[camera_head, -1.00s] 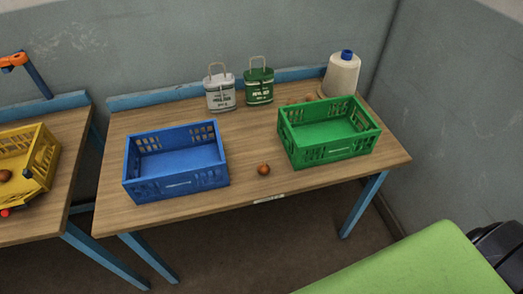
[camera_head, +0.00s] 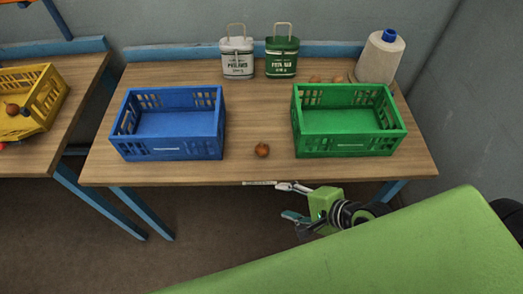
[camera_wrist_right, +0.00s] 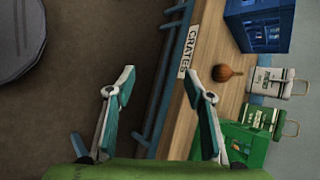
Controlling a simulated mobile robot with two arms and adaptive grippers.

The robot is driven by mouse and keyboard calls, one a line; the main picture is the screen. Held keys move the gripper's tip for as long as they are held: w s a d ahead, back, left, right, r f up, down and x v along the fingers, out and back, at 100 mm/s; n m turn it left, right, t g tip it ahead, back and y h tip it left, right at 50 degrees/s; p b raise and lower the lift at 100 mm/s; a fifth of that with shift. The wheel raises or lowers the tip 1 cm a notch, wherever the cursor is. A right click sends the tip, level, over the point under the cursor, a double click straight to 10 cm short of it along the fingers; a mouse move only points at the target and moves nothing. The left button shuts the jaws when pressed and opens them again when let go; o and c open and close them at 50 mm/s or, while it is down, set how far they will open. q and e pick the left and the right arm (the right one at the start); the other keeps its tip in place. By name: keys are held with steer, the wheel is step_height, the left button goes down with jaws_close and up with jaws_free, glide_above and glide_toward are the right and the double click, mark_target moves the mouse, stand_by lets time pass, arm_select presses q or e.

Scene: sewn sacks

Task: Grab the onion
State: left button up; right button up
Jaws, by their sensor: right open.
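A small round orange-brown onion (camera_head: 262,150) sits on the wooden table (camera_head: 255,110) near its front edge, between the blue and green crates. It also shows in the right wrist view (camera_wrist_right: 224,73), lying beyond the fingertips and to the right. My right gripper (camera_head: 287,201) is in front of the table's front edge, a little right of the onion and nearer to me, apart from it. In the right wrist view its two fingers (camera_wrist_right: 160,80) are spread wide with nothing between them. My left gripper is in neither view.
Two sacks, white (camera_head: 238,64) and green (camera_head: 282,65), and a large white bottle (camera_head: 380,58) stand behind. A yellow crate (camera_head: 45,98) is on another table.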

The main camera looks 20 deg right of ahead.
step_height(320, 180, up, 3)
steer(key=w+m+t, duration=0.1)
steer(key=m, duration=0.3)
steer(key=m+t, duration=0.3)
steer(key=m, duration=0.8)
glide_toward(266, 151)
steer(key=p+x, duration=0.1)
steer(key=x, duration=0.9)
steer(key=shift+y, duration=0.3)
steer(key=c, duration=1)
